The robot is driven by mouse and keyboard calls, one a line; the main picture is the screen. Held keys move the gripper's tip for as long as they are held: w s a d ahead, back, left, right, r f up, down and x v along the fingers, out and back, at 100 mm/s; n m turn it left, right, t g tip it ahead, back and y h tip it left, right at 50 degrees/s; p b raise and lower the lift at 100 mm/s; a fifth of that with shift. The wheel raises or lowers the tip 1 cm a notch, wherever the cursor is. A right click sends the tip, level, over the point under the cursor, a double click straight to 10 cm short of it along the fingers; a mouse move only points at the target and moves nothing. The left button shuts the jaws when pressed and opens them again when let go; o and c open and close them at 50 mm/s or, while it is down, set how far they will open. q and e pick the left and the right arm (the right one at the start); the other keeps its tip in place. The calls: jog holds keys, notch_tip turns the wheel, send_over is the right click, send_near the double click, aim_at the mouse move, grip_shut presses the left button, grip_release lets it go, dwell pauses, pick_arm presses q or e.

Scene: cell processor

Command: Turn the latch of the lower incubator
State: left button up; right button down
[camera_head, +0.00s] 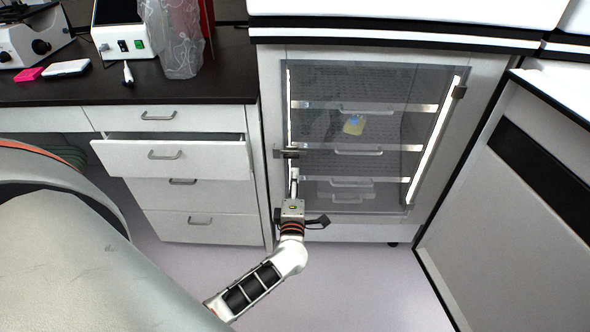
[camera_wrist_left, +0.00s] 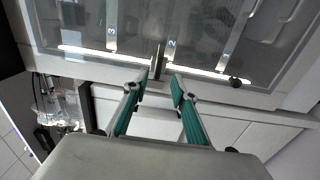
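The lower incubator (camera_head: 385,185) has a glass door under the white-and-black upper unit, and the door looks shut. Its small dark latch (camera_head: 286,153) sits on the door's left edge and lies roughly sideways in the head view. In the left wrist view the latch (camera_wrist_left: 158,62) stands up from the door edge, at or just beyond my fingertips. My left gripper (camera_head: 294,174) is just below the latch in the head view. In the left wrist view my left gripper (camera_wrist_left: 158,83) is open, with its green-padded fingers on either side of the latch's line. Contact cannot be told. My right gripper is out of view.
An open drawer (camera_head: 170,158) sticks out of the cabinet left of the incubator. A dark countertop (camera_head: 130,92) above it holds lab equipment. A white panelled unit (camera_head: 500,230) closes off the right side. The floor (camera_head: 345,280) before the incubator is clear.

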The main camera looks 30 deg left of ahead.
pick_arm(q)
jog(key=shift+v, duration=1.25)
jog(key=s+d+m+t+h+p, duration=0.1)
jog(key=s+d+m+h, duration=0.35)
jog(key=d+m, duration=0.35)
jog(key=s+d+m+t+h+p, duration=0.1)
jog(key=s+d+m+h, duration=0.4)
jog(key=m, duration=0.4)
jog(key=s+d+f+m+g+h+p, duration=0.1)
jog(key=s+f+m+g, duration=0.2)
jog(key=s, duration=0.4)
jog(key=s+d+f+m+g+h+p, duration=0.1)
jog(key=s+f+m+g, duration=0.3)
jog(key=s+m, duration=0.4)
jog(key=shift+s+f+m, duration=0.3)
jog(key=shift+s+f, duration=0.05)
jog(key=shift+f, duration=0.55)
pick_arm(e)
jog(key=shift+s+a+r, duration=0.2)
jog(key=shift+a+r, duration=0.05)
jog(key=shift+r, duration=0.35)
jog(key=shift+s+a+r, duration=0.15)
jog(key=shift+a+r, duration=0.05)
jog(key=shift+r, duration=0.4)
pick_arm(q)
jog(key=shift+d, duration=0.15)
